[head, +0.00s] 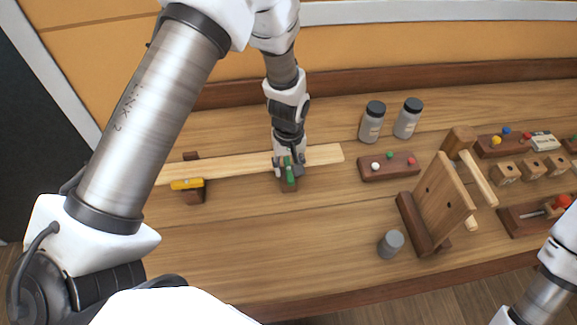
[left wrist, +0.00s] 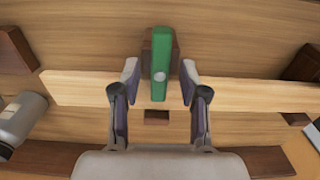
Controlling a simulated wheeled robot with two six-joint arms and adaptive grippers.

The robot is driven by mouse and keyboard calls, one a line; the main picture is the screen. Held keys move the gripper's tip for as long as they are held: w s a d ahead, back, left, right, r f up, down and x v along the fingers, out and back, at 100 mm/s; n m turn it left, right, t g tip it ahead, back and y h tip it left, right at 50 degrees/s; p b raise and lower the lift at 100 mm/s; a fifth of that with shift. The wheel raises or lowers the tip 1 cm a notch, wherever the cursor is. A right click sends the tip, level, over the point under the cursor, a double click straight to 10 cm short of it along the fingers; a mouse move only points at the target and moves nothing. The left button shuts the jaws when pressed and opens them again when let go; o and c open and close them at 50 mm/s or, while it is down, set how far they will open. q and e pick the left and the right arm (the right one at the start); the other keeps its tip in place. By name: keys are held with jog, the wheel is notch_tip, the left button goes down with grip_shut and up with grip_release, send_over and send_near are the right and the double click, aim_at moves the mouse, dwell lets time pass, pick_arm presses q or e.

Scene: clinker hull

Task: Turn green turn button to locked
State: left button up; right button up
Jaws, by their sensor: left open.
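The green turn button (head: 289,172) sits on a small dark wooden block near the right part of a pale plank. In the left wrist view the green turn button (left wrist: 160,65) is a long bar with a pale round pivot, lying across the plank (left wrist: 250,93). My left gripper (head: 288,168) is over it, pointing down. In the left wrist view its open fingers (left wrist: 159,85) stand on either side of the button's near end, with gaps on both sides. A yellow turn button (head: 187,184) lies along the plank at the left. My right gripper is out of view.
Two grey jars with black lids (head: 371,122) stand behind a dark block with coloured knobs (head: 389,166). An upright wooden board (head: 445,205) and a grey cylinder (head: 391,244) stand to the right. The front middle of the bench (head: 270,245) is clear.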

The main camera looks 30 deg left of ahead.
aim_at(288, 169)
pick_arm(q)
notch_tip(288, 169, up, 11)
jog(key=shift+r, duration=0.2)
dwell(0.4)
